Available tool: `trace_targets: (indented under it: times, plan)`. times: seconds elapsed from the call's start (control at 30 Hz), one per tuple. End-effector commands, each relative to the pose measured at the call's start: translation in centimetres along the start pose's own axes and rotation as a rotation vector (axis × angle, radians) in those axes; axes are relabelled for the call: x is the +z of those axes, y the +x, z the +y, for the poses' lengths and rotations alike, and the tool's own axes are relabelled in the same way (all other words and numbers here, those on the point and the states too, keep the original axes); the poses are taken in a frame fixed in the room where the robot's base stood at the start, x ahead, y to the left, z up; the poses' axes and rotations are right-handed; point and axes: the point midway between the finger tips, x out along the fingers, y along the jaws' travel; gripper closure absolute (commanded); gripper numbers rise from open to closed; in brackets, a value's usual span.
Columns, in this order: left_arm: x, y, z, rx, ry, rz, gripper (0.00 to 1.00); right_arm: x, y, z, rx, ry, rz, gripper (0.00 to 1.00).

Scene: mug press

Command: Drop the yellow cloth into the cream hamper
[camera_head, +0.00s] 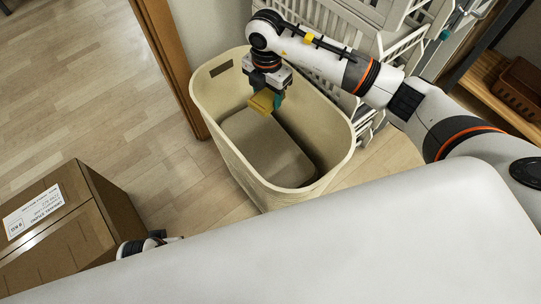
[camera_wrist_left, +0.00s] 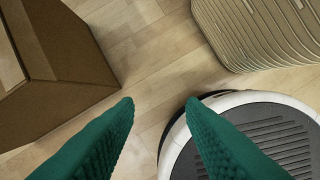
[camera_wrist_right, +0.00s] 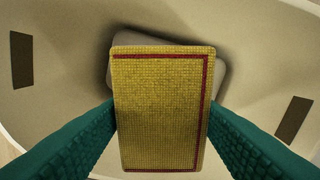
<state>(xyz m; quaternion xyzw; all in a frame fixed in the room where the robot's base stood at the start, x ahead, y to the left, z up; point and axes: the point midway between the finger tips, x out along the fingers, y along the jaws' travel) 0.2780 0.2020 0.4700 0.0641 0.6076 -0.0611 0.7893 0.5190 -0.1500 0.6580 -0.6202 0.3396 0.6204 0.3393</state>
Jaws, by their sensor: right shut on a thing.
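The yellow cloth (camera_head: 262,102) has a red border line and is held by my right gripper (camera_head: 268,97). It is over the opening of the cream hamper (camera_head: 232,161), near its far left end. In the right wrist view the yellow cloth (camera_wrist_right: 160,105) sits between the two green fingers of the shut gripper, with the hamper's inside (camera_wrist_right: 60,60) beneath. My left gripper (camera_wrist_left: 160,100) is open and empty, with its fingers apart above the floor. The hamper's ribbed outside (camera_wrist_left: 260,30) shows at the top right of the left wrist view. In the head view most of the left gripper is hidden.
A brown cardboard box (camera_head: 90,235) with a white label stands at the lower left. White slatted crates or racks (camera_head: 318,65) stand behind the hamper. A brown basket (camera_head: 520,85) sits on a wooden shelf at right. The wooden floor (camera_head: 90,100) at left is clear.

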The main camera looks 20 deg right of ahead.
Motion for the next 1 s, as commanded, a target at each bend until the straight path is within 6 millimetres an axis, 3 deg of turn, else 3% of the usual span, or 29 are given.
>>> trace_targets:
  times: [0.03,0.17,0.53,1.0]
  plan:
    - [0.0,0.0,0.0,0.000,0.000,0.000,0.64,0.0,0.0,0.0,0.000,0.000,0.000,0.41]
    - [0.0,0.0,0.0,0.000,0.000,0.000,0.64,0.0,0.0,0.0,0.000,0.000,0.000,0.21]
    - [0.1,-0.1,0.0,-0.001,0.000,-0.005,0.64,0.0,-0.7,-0.1,-0.002,0.000,0.001,0.21]
    - [-2.0,4.6,-0.2,-0.004,0.005,0.028,0.64,-0.1,-9.7,-0.1,-0.002,0.000,0.002,0.21]
